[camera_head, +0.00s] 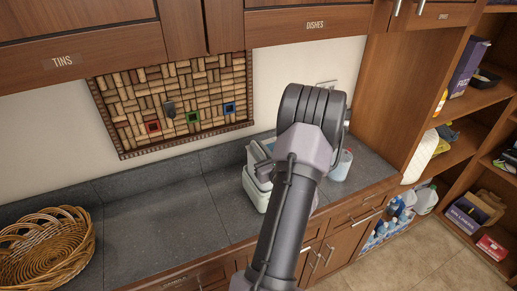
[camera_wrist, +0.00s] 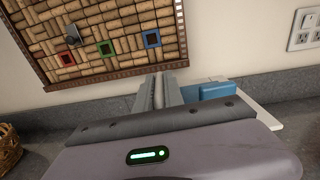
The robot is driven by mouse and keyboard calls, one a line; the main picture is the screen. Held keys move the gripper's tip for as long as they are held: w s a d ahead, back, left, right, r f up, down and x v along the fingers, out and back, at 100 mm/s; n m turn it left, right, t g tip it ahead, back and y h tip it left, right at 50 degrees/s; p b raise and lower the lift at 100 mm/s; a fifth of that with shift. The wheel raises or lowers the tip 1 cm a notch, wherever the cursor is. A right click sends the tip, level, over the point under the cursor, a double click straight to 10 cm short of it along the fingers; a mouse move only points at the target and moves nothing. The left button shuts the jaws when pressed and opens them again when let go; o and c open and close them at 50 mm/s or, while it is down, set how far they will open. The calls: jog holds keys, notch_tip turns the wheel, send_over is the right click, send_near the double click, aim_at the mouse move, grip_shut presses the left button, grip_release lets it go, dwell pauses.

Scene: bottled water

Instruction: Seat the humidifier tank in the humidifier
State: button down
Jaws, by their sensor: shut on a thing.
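In the head view, a white and grey-blue appliance, apparently the humidifier (camera_head: 254,190), stands on the counter just left of my arm. A blue part (camera_wrist: 217,90) and a white surface (camera_wrist: 268,118) show beside and beyond the fingers. The wrist body hides what lies below.
A wicker basket (camera_head: 45,248) sits at the counter's left. A bluish container (camera_head: 342,165) stands right of my arm. The dark counter (camera_head: 165,215) between basket and appliance is clear. A cork board (camera_head: 175,105) hangs behind; wall cupboards (camera_head: 80,62) overhang; shelves (camera_head: 465,100) stand right.

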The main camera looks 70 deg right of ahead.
jog(key=c, duration=1.4)
grip_release()
jog(key=shift+o, duration=0.2)
jog(key=shift+s+a, duration=0.15)
jog(key=b+v, duration=0.1)
jog(key=v, duration=1.6)
